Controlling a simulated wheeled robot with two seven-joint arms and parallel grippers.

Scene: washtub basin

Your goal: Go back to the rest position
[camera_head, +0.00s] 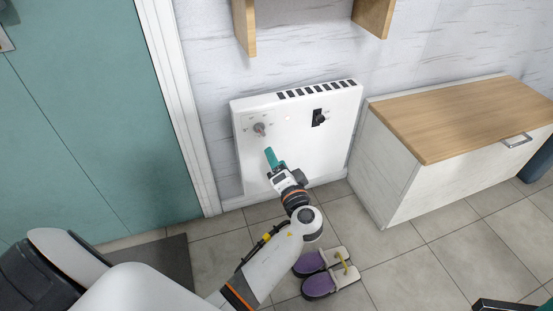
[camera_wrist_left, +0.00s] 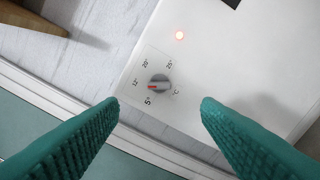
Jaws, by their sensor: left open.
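My left gripper (camera_head: 270,156) reaches in front of the white wall heater (camera_head: 325,155), just below its left dial (camera_head: 259,129). In the left wrist view, the teal fingers of the left gripper (camera_wrist_left: 160,103) are spread wide and empty. The grey dial (camera_wrist_left: 158,84) shows between and beyond the fingertips, apart from them. Its red mark points left, between the 5° and 12° labels. A small red light (camera_wrist_left: 180,35) glows on the heater. At the lower right corner of the head view, a dark, teal-edged piece is cut off; it may be my right gripper.
A wood-topped white cabinet (camera_head: 400,185) stands right of the heater. Purple slippers (camera_head: 318,285) lie on the tiles beside my left arm. A teal door (camera_head: 90,120) and dark mat (camera_head: 165,262) are at left. Wooden shelf brackets (camera_head: 245,28) hang above the heater.

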